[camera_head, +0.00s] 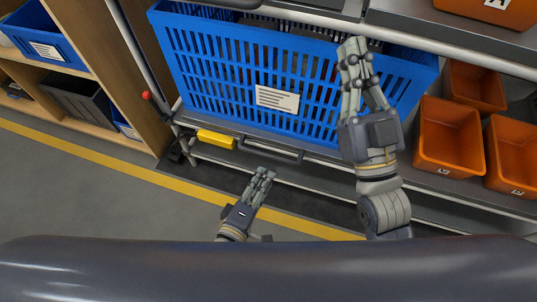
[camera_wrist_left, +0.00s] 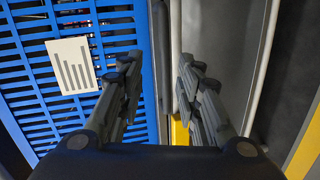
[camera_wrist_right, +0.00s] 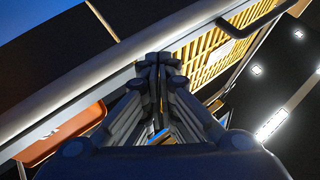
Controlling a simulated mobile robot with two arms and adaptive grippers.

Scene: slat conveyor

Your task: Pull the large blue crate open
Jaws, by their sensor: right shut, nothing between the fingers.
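The large blue crate (camera_head: 215,75), slatted with a white label (camera_head: 277,99), sits on a grey rack shelf. It also fills the left side of the left wrist view (camera_wrist_left: 30,75). A dark bar handle (camera_head: 272,153) is on the shelf edge below the crate. My left gripper (camera_head: 264,174) is apart from the crate, just below this handle, with its fingers spread and empty. My right gripper (camera_head: 354,52) is over the right part of the crate front, hiding some of it. Its fingers meet in the right wrist view (camera_wrist_right: 158,60); whether they touch the crate is unclear.
A yellow block (camera_head: 216,139) is on the shelf edge left of the handle. Orange bins (camera_head: 449,135) stand to the right. A wooden shelf (camera_head: 125,90) with a smaller blue bin (camera_head: 45,35) is at left. The floor (camera_head: 70,185) at lower left is clear.

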